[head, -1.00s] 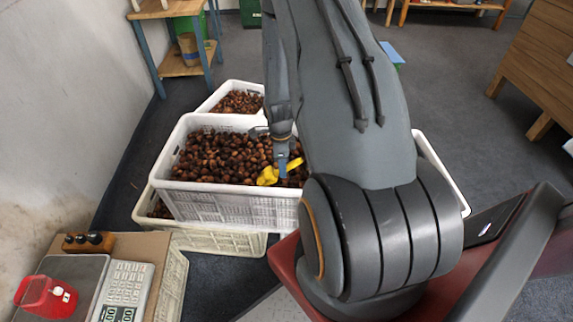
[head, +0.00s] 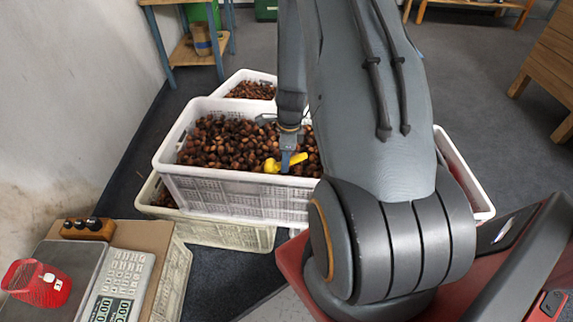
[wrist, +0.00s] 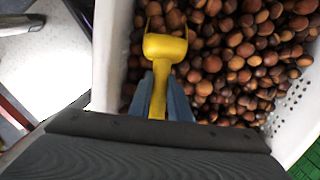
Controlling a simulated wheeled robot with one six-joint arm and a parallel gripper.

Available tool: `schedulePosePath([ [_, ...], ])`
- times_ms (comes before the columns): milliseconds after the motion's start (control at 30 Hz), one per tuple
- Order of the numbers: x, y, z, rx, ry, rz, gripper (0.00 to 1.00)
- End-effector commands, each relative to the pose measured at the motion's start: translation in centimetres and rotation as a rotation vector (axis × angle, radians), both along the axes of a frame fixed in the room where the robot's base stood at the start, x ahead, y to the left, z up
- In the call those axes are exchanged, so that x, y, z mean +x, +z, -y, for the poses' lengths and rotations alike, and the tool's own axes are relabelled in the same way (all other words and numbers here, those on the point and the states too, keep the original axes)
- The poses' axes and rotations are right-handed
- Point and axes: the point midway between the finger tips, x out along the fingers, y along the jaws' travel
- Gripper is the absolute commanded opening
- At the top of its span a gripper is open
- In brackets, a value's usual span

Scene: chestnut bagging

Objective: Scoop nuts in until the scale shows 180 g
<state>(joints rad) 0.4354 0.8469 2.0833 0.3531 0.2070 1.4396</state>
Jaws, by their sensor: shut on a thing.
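My gripper (head: 290,158) is shut on the handle of a yellow scoop (head: 272,166), just above the nuts at the near right part of the white crate (head: 240,184). In the wrist view the scoop (wrist: 165,47) points away from my gripper (wrist: 160,92), its bowl over or against the brown chestnuts (wrist: 235,60); a nut or two show at its far lip. I cannot tell how full it is. The scale (head: 122,274) stands at the lower left with a red mesh bag (head: 38,283) on its plate. Its display (head: 112,309) seems to show zeros.
A wooden block with dark knobs (head: 86,228) stands behind the scale. Another nut crate (head: 250,78) lies behind the main one, which rests on further crates (head: 220,232). The wall (head: 60,100) is close on the left.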

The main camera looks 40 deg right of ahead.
Motion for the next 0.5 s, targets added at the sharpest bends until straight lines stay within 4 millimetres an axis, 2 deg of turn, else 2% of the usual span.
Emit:
schedulePosePath([
  [500, 0.96, -1.0, -0.99, 0.038, -0.001, 0.029, 0.0],
])
